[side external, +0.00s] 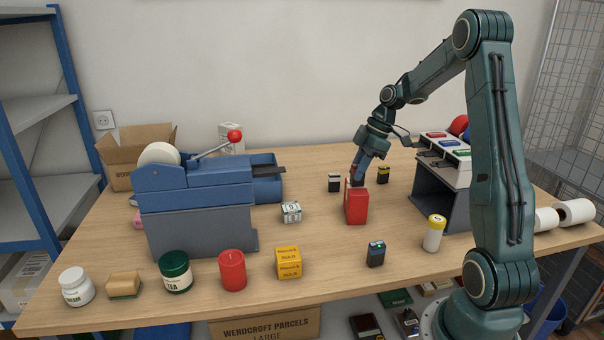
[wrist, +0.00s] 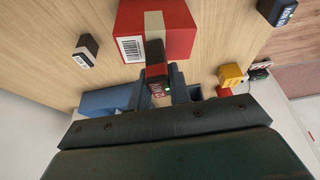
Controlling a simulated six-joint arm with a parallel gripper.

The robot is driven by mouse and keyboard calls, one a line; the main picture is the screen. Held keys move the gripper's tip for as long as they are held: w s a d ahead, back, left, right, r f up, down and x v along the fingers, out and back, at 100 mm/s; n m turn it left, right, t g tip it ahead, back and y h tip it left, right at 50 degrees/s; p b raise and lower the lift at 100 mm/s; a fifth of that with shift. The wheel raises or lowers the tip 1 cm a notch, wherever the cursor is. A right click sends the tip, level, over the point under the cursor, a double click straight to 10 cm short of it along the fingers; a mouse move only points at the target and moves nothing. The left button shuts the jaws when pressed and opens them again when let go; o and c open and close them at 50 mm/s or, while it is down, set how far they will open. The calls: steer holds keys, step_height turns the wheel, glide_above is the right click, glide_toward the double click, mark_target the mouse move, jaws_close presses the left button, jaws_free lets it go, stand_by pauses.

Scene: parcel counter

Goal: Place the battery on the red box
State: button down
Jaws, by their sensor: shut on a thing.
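The red box (side external: 356,207) stands on the wooden counter right of the middle. In the wrist view the red box (wrist: 180,38) shows a tan tape strip and a barcode label.
Other dark blocks stand close by: a white-banded one (side external: 334,183), a yellow-topped one (side external: 383,174) and a blue-topped one (side external: 376,254). A grey rack (side external: 440,195) is to the right. A blue machine (side external: 197,200) is to the left. The counter just in front of the box is clear.

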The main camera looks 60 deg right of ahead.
steer(key=shift+f, duration=0.1)
steer(key=c, duration=1.3)
jaws_free()
steer(key=v, duration=1.2)
steer(key=shift+a, duration=0.1)
